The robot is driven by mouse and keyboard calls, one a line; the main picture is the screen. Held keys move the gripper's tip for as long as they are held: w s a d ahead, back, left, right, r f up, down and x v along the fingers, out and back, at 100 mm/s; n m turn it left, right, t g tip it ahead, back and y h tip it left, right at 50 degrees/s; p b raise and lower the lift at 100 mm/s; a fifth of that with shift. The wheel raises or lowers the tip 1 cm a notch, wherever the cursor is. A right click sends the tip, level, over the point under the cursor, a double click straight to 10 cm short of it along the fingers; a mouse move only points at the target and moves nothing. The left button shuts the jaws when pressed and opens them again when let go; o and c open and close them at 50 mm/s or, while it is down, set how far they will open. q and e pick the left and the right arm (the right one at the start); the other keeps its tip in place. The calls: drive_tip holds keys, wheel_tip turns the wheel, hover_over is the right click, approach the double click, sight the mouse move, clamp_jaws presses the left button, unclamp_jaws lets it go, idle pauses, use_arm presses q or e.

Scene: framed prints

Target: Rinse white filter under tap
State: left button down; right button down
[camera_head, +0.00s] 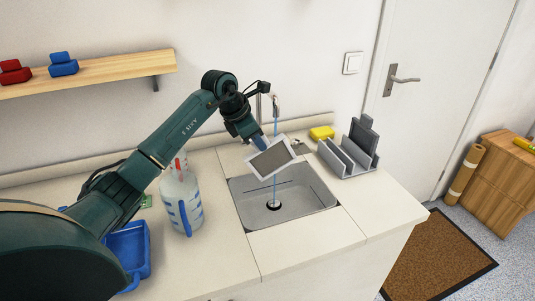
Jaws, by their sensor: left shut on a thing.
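A white-framed filter with a grey centre (271,159) is held tilted above the sink (255,212). My left gripper (262,143) is shut on its upper edge. The tap (275,104) stands at the back of the sink, and a thin blue stream of water (275,185) runs from it down to the drain (273,205). The filter overlaps the line of the stream in the picture; I cannot tell for sure whether the water touches it. My right gripper is not in view.
A grey slotted rack (338,158) holding a dark panel (362,138) stands right of the sink, near a yellow sponge (321,133). A clear jug with blue markings (181,200) and a blue tray (128,248) are on the left. The front counter (305,240) is clear.

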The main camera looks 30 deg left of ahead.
use_arm(q)
drive_tip(key=shift+s+d, duration=0.1)
drive_tip(key=shift+d, duration=0.15)
drive_tip(key=shift+a, duration=0.15)
drive_tip(key=shift+w+a, duration=0.25)
drive_tip(key=shift+a, duration=0.15)
drive_tip(key=shift+s+d, duration=0.1)
drive_tip(key=shift+d, duration=0.05)
drive_tip(key=shift+s+d, duration=0.2)
drive_tip(key=shift+d, duration=0.2)
drive_tip(key=shift+w+a, duration=0.1)
drive_tip(key=shift+a, duration=0.05)
